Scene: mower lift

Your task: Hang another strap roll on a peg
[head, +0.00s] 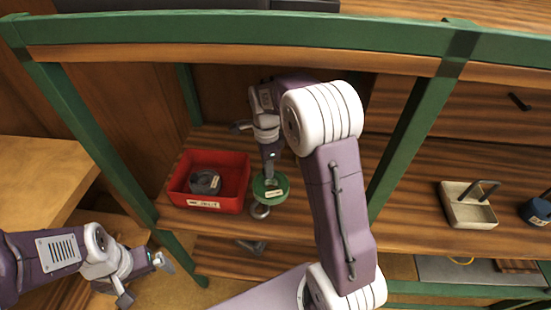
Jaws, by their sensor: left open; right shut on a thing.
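My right gripper (271,178) is shut on a green strap roll (275,194) with a pale label. It holds the roll over the shelf, just right of a red bin (205,205). A grey strap roll (203,184) lies in the bin. A grey metal ring-like part (260,212) shows just below the green roll; I cannot tell whether they touch. A dark peg-like piece (250,246) sticks out at the lower shelf front. My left gripper (146,279) is open and empty at the lower left, away from the rolls.
Green posts (400,140) and a green top beam (250,30) frame the wooden shelf. A beige tray (468,210) with a dark bent bar and a blue round object (537,210) stand at the right. A wooden surface (35,175) is at the left.

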